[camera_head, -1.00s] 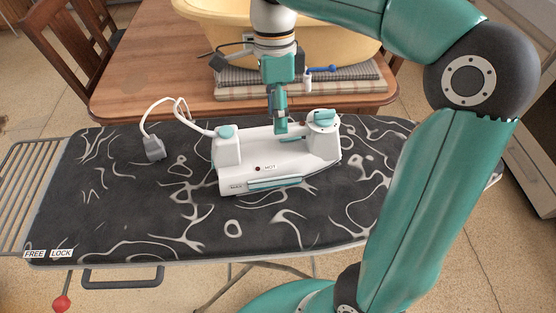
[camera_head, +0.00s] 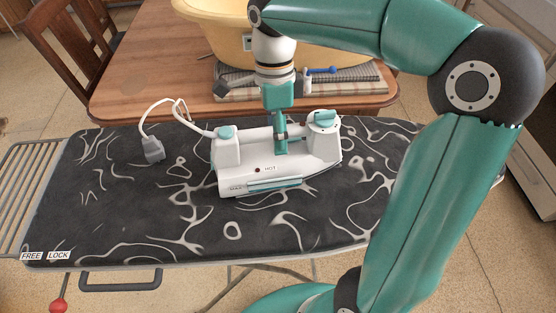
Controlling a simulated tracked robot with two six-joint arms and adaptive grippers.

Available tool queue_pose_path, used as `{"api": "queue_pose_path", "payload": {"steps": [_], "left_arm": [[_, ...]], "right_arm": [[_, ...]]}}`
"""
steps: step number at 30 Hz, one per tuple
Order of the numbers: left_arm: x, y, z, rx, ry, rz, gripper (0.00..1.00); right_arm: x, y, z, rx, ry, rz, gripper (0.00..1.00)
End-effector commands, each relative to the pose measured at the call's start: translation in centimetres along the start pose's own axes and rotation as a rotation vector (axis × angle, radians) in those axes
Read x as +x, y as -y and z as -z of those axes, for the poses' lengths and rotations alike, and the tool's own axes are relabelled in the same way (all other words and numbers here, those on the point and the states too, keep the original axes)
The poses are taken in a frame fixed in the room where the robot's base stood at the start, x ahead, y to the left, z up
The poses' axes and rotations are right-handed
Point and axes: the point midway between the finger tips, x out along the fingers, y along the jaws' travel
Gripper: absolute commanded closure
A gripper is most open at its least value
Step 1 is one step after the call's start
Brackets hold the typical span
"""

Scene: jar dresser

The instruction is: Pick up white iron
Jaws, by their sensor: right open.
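The white iron (camera_head: 237,182) with teal parts lies on the dark patterned ironing board (camera_head: 130,225), its cord running to a grey plug (camera_head: 153,149) at the left. My right gripper (camera_head: 281,148) comes down from above at the middle of the iron's handle. Its fingers look in front of or around the handle bar; the far finger is hidden, and I cannot tell whether it touches. The gripper is open. My left gripper is not in view.
A wooden table (camera_head: 130,85) stands behind the board, with a yellow tub (camera_head: 215,35) and folded cloths (camera_head: 350,90) on it. A wooden chair (camera_head: 70,45) is at the far left. A metal rack (camera_head: 22,190) extends from the board's left end. The board's front left is clear.

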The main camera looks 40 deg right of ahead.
Motion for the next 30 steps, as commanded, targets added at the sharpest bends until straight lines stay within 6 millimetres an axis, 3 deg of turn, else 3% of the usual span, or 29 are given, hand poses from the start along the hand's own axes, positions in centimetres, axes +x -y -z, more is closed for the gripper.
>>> {"api": "queue_pose_path", "payload": {"steps": [8, 19, 30], "left_arm": [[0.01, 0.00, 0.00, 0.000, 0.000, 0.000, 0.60], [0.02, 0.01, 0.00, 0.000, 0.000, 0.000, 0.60], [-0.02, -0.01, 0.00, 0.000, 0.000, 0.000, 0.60]], "right_arm": [[0.21, 0.04, -0.01, 0.000, -0.001, 0.000, 0.41], [0.23, 0.02, -0.04, -0.001, -0.001, -0.002, 1.00], [0.03, 0.06, -0.08, -0.001, 0.001, 0.003, 1.00]]}}
